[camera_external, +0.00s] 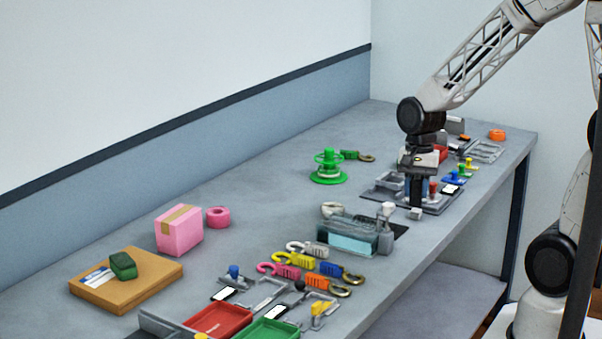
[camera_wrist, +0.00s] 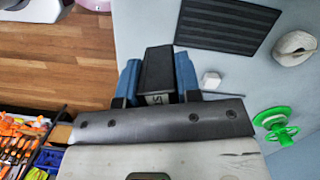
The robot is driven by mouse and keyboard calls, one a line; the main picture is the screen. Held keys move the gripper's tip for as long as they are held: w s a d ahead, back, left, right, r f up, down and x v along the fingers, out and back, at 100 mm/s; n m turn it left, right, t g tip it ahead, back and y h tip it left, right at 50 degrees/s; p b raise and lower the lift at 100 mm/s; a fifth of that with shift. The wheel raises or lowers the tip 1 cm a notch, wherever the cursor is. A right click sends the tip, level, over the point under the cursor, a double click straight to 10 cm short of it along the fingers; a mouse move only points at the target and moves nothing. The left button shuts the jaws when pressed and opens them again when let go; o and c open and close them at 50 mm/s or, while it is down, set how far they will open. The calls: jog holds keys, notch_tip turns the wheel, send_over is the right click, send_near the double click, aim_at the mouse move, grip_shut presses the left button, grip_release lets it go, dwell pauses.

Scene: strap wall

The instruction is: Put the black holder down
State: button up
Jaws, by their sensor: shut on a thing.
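My gripper (camera_wrist: 158,78) has two blue fingers shut on the black holder (camera_wrist: 156,68), a dark block-like piece with a pale marking on its near end. In the external view my gripper (camera_external: 417,182) points down over the right part of the table, above a grey tray area. The holder is dark there and hard to tell from my gripper. I cannot tell whether its underside touches anything.
A dark ribbed mat (camera_wrist: 228,24) lies on the table, with a white rounded piece (camera_wrist: 294,48) and a small white block (camera_wrist: 211,80) near it. A green spool (camera_external: 328,168) stands left of my gripper. Bare tabletop (camera_external: 260,190) lies toward the wall.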

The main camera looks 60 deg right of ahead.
jog(key=s+a+f+n, duration=0.1)
jog(key=s+a+f, duration=0.1)
jog(key=s, duration=0.8)
jog(key=shift+w, duration=0.1)
jog(key=w, duration=0.5)
jog(key=w+d+f, duration=0.1)
jog(key=w, duration=0.4)
jog(key=w+d, duration=0.1)
jog(key=w, duration=0.5)
jog(key=shift+f, duration=0.25)
jog(key=shift+s, duration=0.1)
jog(key=shift+f, duration=1.8)
jog(key=shift+f, duration=0.15)
jog(key=o, duration=1)
